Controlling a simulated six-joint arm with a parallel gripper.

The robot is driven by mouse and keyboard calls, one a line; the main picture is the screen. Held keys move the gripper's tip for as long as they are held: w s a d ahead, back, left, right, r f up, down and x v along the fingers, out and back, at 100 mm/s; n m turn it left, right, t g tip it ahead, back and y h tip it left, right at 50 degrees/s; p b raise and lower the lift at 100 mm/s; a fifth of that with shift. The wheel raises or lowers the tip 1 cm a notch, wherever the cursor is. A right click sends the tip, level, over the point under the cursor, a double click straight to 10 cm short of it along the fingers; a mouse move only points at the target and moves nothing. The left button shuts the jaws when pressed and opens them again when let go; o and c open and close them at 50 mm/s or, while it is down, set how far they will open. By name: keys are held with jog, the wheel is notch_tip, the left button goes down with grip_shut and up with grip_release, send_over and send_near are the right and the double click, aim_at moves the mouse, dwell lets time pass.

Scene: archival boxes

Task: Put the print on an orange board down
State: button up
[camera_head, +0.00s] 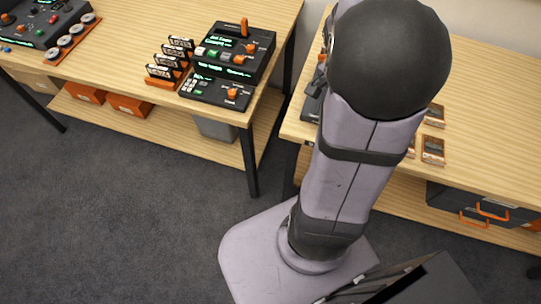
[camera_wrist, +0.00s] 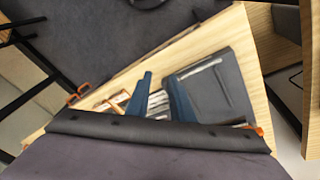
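My gripper (camera_wrist: 162,88) shows in the wrist view as two blue fingers standing apart over a pale wooden table. Whitish and brown pieces show in the gap between them, and I cannot tell whether the fingers touch any of these. In the head view my arm hides the gripper. Small orange-edged cards, one of them (camera_head: 433,150) near the front edge of the right table, show beside my arm in the head view. In the wrist view an orange-brown piece (camera_wrist: 119,98) lies left of the fingers. I cannot tell which piece is the print on an orange board.
A dark grey flat case (camera_wrist: 225,85) lies right of the fingers. The right table (camera_head: 490,110) has bare wood on its right side. A dark box with orange handles (camera_head: 475,208) sits on its lower shelf. The left table carries a black device (camera_head: 236,50) and a card rack (camera_head: 167,80).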

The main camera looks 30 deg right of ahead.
jog(key=a+f+n+y, duration=0.1)
jog(key=a+f+n, duration=0.1)
jog(key=a+n, duration=0.6)
jog(key=a+f+n+t+y, duration=0.1)
jog(key=a+n, duration=0.8)
jog(key=a, duration=0.6)
jog(key=shift+f, duration=0.4)
jog(key=shift+s, duration=0.1)
notch_tip(320, 180, up, 5)
jog(key=p, duration=0.5)
notch_tip(320, 180, down, 40)
jog(key=b, duration=4)
jog(key=shift+f, duration=0.2)
